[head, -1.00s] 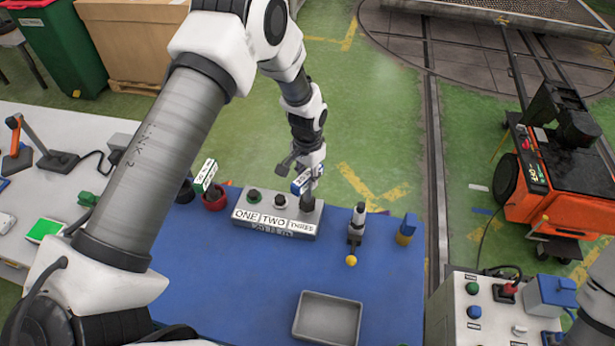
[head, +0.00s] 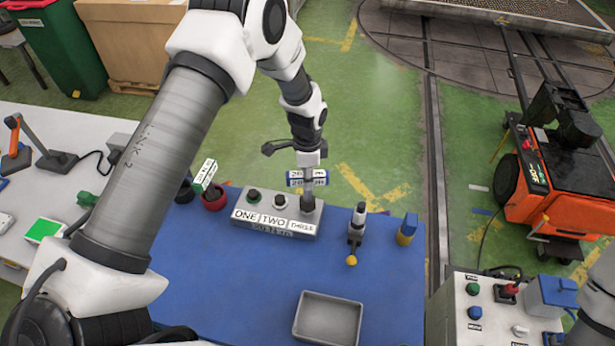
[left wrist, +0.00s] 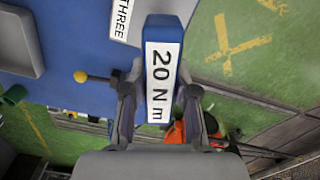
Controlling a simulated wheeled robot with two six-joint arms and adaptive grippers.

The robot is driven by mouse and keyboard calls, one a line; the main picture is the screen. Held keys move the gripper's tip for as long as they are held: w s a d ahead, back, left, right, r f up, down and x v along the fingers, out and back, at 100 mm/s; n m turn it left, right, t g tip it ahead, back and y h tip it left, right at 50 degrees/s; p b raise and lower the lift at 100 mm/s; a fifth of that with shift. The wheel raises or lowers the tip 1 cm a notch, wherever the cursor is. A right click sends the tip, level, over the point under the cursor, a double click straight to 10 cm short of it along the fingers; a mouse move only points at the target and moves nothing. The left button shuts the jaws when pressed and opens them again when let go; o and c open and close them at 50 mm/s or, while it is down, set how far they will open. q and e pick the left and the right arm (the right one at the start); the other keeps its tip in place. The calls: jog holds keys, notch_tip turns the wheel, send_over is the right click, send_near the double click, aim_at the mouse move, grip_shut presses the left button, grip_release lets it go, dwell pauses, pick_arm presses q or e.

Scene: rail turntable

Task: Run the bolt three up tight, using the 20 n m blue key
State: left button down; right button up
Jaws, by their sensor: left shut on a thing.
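My left gripper (head: 308,172) is shut on the blue key (head: 296,179), whose white label reads 20 N m in the left wrist view (left wrist: 151,70). The key stands upright over the grey bolt block (head: 256,232), at the position labelled THREE (head: 301,226). Its grey shaft (head: 307,200) reaches down to the block there and hides bolt three, so I cannot tell how far it is seated. Bolt one (head: 253,196) and bolt two (head: 280,201) show uncovered to the left. My right gripper is out of view.
A green-labelled key (head: 205,175) stands in a red holder (head: 214,200) left of the block. To the right are a lever with a yellow ball (head: 351,261) and a blue-and-yellow piece (head: 407,229). An empty grey tray (head: 328,318) lies in front on the blue mat (head: 230,280).

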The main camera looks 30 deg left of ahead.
pick_arm(q)
jog(key=shift+m, duration=0.4)
jog(key=m, duration=0.3)
jog(key=shift+m, duration=1.1)
jog(key=shift+m, duration=0.7)
